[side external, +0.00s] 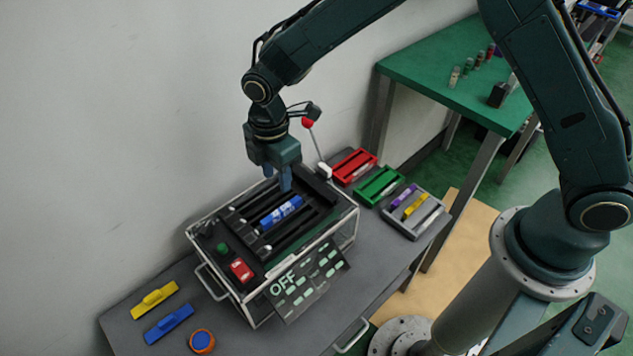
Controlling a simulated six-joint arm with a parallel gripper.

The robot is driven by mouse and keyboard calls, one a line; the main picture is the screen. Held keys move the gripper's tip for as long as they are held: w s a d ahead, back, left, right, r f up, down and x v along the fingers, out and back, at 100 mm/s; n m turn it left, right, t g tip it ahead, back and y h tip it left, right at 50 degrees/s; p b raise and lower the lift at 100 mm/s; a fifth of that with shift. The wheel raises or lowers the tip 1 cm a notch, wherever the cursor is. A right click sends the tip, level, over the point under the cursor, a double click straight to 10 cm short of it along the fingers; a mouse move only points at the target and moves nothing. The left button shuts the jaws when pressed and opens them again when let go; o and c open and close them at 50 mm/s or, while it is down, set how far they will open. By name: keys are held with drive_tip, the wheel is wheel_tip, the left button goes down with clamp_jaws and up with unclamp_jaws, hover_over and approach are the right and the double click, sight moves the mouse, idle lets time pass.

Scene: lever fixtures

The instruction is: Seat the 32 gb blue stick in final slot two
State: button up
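A blue stick (281,211) with white markings lies in one of the long dark slots of the clear-walled fixture box (353,226). Its lettering is too small to read, and I cannot tell how deep it sits. My gripper (277,180) points down over the back part of the box, just above and behind the blue stick. Its two bluish fingers look apart with nothing visible between them. The slot numbers cannot be read. Another blue piece (169,324) lies on the table at the front left.
A red-knobbed lever (308,123) rises behind the box, near my gripper. A panel reading OFF (307,283), a red switch (241,270) and a green button (222,248) are at the front. Red (354,166), green (379,185) and grey (428,217) holders stand right. A yellow piece (155,299) lies left.

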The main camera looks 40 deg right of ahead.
drive_tip(key=shift+r, duration=1.35)
drive_tip(key=s+d+r+m+t, duration=0.1)
drive_tip(key=s+d+r+m, duration=0.4)
drive_tip(key=r, duration=0.4)
drive_tip(key=s+d+r+m+t, duration=0.2)
drive_tip(key=s+d+r+m, duration=0.15)
drive_tip(key=d+r, duration=0.5)
drive_tip(key=s+d+r+m+t, duration=0.1)
drive_tip(key=s+d+r+m, duration=0.1)
drive_tip(key=s, duration=0.7)
drive_tip(key=s+d+r+m+t, duration=0.1)
drive_tip(key=s+d+m, duration=0.4)
drive_tip(key=s+m, duration=0.2)
drive_tip(key=shift+s+d+r+t, duration=0.3)
drive_tip(key=shift+s+r, duration=0.05)
drive_tip(key=shift+s, duration=0.6)
